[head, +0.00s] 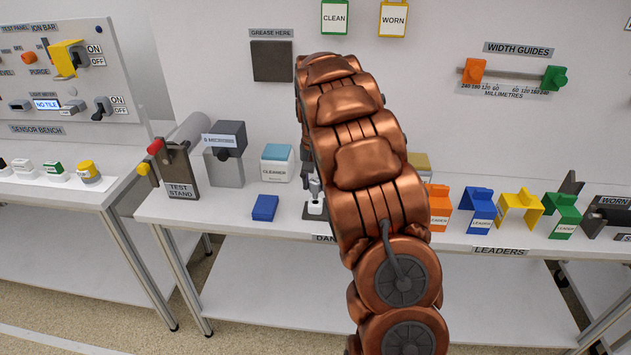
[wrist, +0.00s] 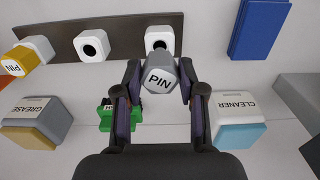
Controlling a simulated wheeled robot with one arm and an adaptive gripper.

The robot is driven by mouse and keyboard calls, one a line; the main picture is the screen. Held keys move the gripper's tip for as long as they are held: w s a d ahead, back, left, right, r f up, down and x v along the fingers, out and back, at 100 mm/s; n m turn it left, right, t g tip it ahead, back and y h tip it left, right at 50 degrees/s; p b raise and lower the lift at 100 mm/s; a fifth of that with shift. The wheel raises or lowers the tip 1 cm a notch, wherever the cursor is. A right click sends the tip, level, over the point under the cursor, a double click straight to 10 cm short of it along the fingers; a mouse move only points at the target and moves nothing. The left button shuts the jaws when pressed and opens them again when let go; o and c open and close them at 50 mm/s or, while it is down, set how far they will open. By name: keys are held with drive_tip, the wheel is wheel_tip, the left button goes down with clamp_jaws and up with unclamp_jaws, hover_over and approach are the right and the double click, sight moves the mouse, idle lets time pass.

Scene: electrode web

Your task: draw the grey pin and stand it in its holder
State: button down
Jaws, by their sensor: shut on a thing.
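My gripper (wrist: 160,84) is shut on the grey pin (wrist: 160,78), whose six-sided head faces the wrist camera with the label PIN. The pin's lower end is hidden behind its head. Three white holders stand on a dark strip (wrist: 125,22) in the wrist view. The holder (wrist: 151,32) nearest the pin shows a dark hole just beyond the pin's head; I cannot tell whether the tip is in it. The middle holder (wrist: 82,37) has an empty hole. A yellow pin (wrist: 18,60) stands at the left holder (wrist: 42,45). In the head view, my gripper (head: 315,186) is above a white holder (head: 316,207).
The grease block (wrist: 35,122), a green piece (wrist: 104,118) and the cleaner block (wrist: 236,108) lie around my fingers. A blue block (wrist: 258,28) is at the upper right. In the head view, coloured leaders (head: 480,207) stand right of my arm.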

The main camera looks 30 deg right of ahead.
sight(315, 192)
drive_tip(key=shift+f+b, duration=0.75)
drive_tip(key=shift+f, duration=1.3)
drive_tip(key=c, duration=0.6)
unclamp_jaws()
wheel_tip(315, 192, up, 12)
drive_tip(key=shift+f, duration=0.15)
idle(0.7)
drive_tip(key=shift+a+r, duration=0.1)
drive_tip(key=shift+r, duration=0.1)
